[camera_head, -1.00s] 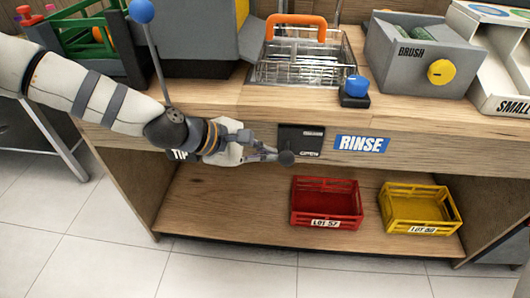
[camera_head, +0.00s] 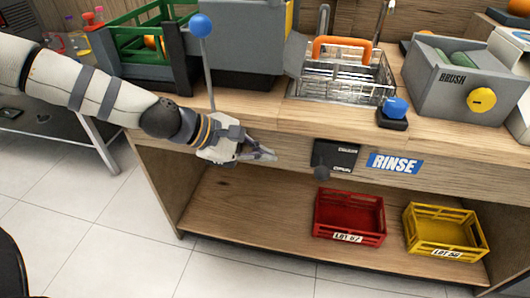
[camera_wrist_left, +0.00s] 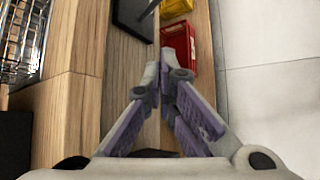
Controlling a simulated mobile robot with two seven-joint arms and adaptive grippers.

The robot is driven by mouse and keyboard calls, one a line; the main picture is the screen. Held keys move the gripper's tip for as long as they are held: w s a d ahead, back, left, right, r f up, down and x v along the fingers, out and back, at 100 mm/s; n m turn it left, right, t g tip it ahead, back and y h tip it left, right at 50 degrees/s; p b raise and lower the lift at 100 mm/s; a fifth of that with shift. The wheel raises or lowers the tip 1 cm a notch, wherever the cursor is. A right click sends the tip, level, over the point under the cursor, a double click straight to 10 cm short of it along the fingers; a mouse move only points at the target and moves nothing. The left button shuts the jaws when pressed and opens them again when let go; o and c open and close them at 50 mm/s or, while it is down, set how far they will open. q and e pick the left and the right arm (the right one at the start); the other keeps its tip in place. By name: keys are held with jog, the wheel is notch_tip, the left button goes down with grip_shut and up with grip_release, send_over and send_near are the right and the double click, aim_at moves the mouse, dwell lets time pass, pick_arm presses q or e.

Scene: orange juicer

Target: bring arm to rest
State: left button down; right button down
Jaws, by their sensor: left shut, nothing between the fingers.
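My left arm comes in from the left in the head view. Its gripper (camera_head: 262,155) is in front of the wooden counter's front face, left of a black panel (camera_head: 334,158) with a dark knob. The gripper is shut and empty. In the left wrist view its fingers (camera_wrist_left: 166,75) come together at the tips, with the counter's wood to the left and the floor to the right. The fingers appear apart from the panel. My right gripper does not show in either view.
A blue-knobbed lever (camera_head: 201,27) rises just behind my left wrist. A wire basket with an orange handle (camera_head: 342,48), a blue button (camera_head: 395,108) and a grey brush box (camera_head: 468,82) stand on the counter. Red (camera_head: 349,217) and yellow (camera_head: 444,232) crates sit on the shelf below.

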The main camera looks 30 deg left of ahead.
pick_arm(q)
jog(key=s+d+f+m+g+y, duration=0.35)
jog(key=s+f+m+g, duration=0.3)
jog(key=s+f, duration=0.95)
jog(key=s+a+f+m+g+y, duration=0.1)
jog(key=s+m, duration=0.4)
jog(key=s, duration=0.6)
jog(key=s+a+f+m+g+y, duration=0.2)
jog(key=s+m, duration=0.4)
jog(key=s, duration=0.5)
jog(key=shift+f+p, duration=0.15)
jog(key=shift+p, duration=0.3)
jog(key=c, duration=2.4)
grip_release()
jog(key=shift+w+m+g+y, duration=0.1)
jog(key=shift+m+g+y, duration=0.15)
